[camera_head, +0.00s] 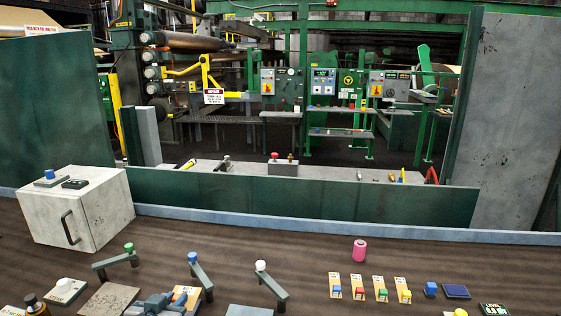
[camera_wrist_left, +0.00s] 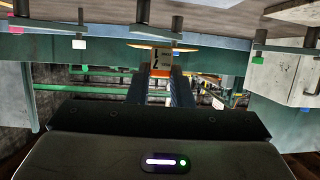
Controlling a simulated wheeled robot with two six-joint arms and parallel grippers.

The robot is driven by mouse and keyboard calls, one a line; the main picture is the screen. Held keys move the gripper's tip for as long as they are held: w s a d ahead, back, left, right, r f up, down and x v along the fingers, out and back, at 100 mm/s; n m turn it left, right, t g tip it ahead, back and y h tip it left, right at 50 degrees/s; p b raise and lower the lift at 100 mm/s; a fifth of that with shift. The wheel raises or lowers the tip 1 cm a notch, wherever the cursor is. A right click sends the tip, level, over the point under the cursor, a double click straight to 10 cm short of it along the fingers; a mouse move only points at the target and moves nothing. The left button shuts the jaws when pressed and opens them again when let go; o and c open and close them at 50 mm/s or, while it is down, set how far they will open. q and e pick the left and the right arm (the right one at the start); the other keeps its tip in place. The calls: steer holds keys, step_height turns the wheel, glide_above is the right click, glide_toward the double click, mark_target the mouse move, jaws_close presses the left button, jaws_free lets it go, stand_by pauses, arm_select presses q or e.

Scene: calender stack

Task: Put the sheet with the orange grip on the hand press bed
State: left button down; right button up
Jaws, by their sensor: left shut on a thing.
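My left gripper (camera_head: 166,300) is low at the bottom left of the head view, above the brown table. It is shut on a small pale sheet with an orange grip (camera_head: 187,293). In the left wrist view, the sheet's orange grip (camera_wrist_left: 161,73) sits between the two fingertips, with a white, dark-marked part beyond it. A flat grey plate (camera_head: 110,300) lies just left of the gripper; I cannot tell whether it is the hand press bed. My right gripper is not in view.
Bar handles with green (camera_head: 129,247), blue (camera_head: 193,257) and white (camera_head: 260,266) knobs stand close by. A pale cabinet (camera_head: 75,210) stands at left. Several cards with coloured knobs (camera_head: 358,288) lie at right, near a pink cylinder (camera_head: 360,249). The middle back of the table is clear.

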arm_select(q)
steer(key=shift+n+y, duration=0.5)
steer(key=shift+y, duration=0.1)
steer(key=s+d, duration=0.1)
steer(key=d, duration=0.1)
steer(key=s+d+f, duration=0.1)
steer(key=d, duration=0.1)
steer(key=shift+s+f, duration=0.1)
steer(key=shift+f, duration=0.1)
steer(key=shift+a, duration=0.1)
